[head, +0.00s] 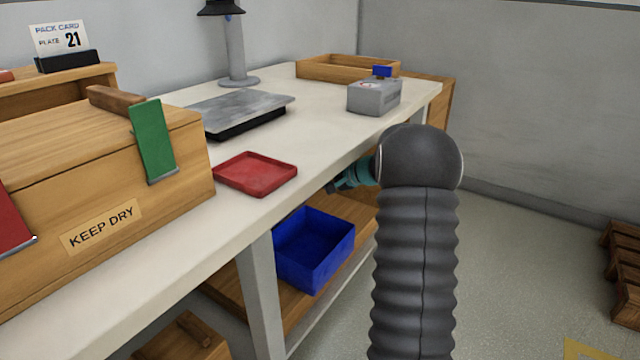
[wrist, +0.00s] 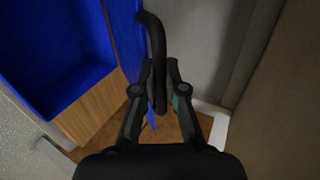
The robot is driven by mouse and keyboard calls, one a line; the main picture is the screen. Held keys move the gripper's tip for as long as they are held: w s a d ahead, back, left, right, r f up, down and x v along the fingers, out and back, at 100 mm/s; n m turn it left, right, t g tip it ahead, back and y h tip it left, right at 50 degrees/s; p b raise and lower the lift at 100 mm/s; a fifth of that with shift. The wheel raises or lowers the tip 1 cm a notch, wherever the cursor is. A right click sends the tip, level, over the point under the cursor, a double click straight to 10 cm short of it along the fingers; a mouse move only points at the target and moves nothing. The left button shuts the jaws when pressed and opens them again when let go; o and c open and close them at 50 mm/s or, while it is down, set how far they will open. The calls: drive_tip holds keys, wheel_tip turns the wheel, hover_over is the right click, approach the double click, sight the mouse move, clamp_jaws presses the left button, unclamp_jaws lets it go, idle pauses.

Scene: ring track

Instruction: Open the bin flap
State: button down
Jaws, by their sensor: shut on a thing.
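In the wrist view, the two fingers of my gripper (wrist: 160,75) are closed around a dark curved handle (wrist: 153,28). The handle stands beside a narrow blue panel (wrist: 128,40), seen nearly edge-on, which looks like the bin flap. How the handle joins the panel is not clear. In the head view, my gripper (head: 350,178) shows only as a small teal and dark part at the bench's front edge. The rest is hidden behind my arm, and the handle and flap cannot be made out there.
An open blue bin (head: 315,248) sits on the wooden lower shelf, and it fills the left of the wrist view (wrist: 55,50). The white bench (head: 325,128) holds a red tray (head: 255,174), a grey box (head: 375,97) and a wooden chest (head: 100,190). The floor at right is largely clear.

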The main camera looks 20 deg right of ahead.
drive_tip(key=c, duration=1.2)
unclamp_jaws()
drive_tip(key=v, duration=1.2)
drive_tip(key=shift+d, duration=0.1)
